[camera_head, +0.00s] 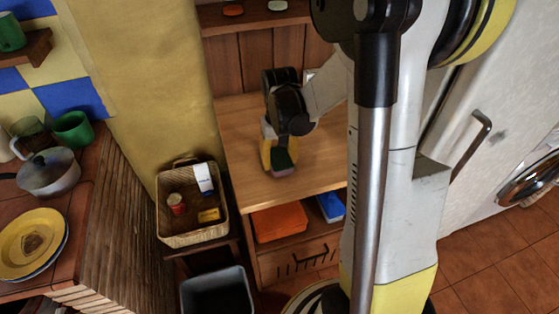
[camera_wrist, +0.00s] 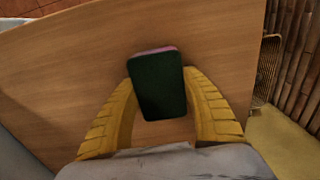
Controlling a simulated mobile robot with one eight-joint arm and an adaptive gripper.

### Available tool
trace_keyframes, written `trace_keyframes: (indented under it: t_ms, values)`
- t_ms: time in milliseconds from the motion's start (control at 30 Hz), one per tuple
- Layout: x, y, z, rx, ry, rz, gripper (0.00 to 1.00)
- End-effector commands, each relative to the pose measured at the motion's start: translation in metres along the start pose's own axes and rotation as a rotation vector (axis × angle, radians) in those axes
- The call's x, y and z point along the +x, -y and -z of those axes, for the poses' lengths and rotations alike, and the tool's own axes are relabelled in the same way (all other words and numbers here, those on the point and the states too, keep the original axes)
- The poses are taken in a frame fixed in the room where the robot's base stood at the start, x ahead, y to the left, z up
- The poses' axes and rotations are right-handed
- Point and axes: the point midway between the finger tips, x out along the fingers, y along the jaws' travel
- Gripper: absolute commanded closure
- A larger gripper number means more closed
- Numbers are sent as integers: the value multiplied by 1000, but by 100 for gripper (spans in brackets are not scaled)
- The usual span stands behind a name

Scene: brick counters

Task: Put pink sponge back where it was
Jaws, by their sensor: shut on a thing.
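The pink sponge (camera_head: 284,171) is a small block with a dark green face and a pink layer. In the head view it is at the tip of my gripper (camera_head: 276,156), over the wooden counter top (camera_head: 321,150) near its front edge. In the wrist view the sponge (camera_wrist: 157,84) shows its dark green side, with a thin pink edge at the far end. The yellow fingers of my gripper (camera_wrist: 160,100) close on it from both sides. Whether the sponge touches the counter top is unclear.
A wicker basket (camera_head: 192,237) with several small items stands left of the counter. An orange item (camera_head: 279,222) and a blue item (camera_head: 331,206) lie on the shelf below the top. A grey bin (camera_head: 217,292) stands lower. The counter top around the sponge is bare.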

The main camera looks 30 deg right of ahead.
Motion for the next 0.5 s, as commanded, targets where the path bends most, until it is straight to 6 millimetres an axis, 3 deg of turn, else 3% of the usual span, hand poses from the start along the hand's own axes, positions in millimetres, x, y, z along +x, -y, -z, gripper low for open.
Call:
trace_keyframes:
  t_ms: [67,100,133,500]
  values:
    - [4,0,0,0,0,0,81]
    - [3,0,0,0,0,0,36]
    - [2,0,0,0,0,0,27]
    - [-2,0,0,0,0,0,27]
